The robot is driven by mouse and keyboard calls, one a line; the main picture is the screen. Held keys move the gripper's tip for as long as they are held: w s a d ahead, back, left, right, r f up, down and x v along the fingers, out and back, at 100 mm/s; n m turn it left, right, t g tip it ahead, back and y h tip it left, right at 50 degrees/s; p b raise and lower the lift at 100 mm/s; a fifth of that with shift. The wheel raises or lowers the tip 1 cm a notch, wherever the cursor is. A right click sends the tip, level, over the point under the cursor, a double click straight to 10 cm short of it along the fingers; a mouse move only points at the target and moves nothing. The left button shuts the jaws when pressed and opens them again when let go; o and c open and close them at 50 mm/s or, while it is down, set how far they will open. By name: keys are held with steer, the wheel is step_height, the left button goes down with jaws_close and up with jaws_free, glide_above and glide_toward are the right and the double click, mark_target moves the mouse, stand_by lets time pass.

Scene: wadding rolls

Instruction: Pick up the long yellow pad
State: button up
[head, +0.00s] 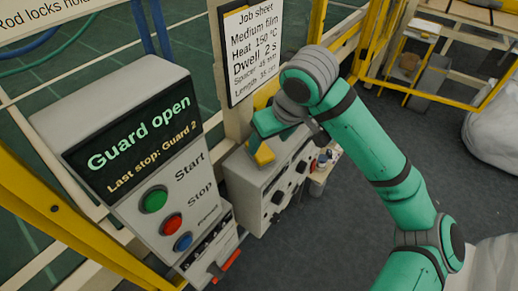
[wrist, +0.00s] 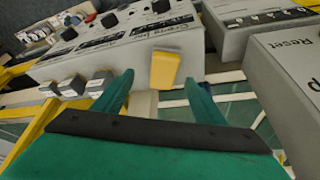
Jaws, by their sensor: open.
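The long yellow pad (wrist: 165,70) shows in the wrist view, projecting from the edge of a grey control box. It also shows in the head view (head: 263,156), at the upper left of that box. My gripper (wrist: 159,80) is open, with one green finger on each side of the pad. The pad's near end lies between or just beyond the fingertips; the exact depth is hard to tell. I see no clear contact. In the head view my gripper (head: 267,128) is above the pad, partly hidden by my wrist.
The grey control box (head: 245,190) has several black knobs. Smaller grey blocks (wrist: 97,82) stand to the left in the wrist view. A "Guard open" panel (head: 130,150) with coloured buttons stands at left. A job sheet (head: 253,50) hangs behind.

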mark_target(260, 150)
steer(key=shift+a+x, duration=0.2)
steer(key=shift+x, duration=1.4)
steer(key=shift+a+x, duration=0.2)
steer(key=shift+x, duration=1.45)
steer(key=shift+r, duration=0.1)
steer(key=c, duration=1.3)
steer(key=shift+o, duration=0.2)
steer(key=shift+r, duration=0.1)
steer(key=shift+r, duration=0.4)
step_height(260, 150, up, 2)
steer(key=shift+r, duration=0.25)
steer(key=s+r, duration=0.9)
steer(key=s, duration=0.5)
steer(key=shift+r, duration=0.25)
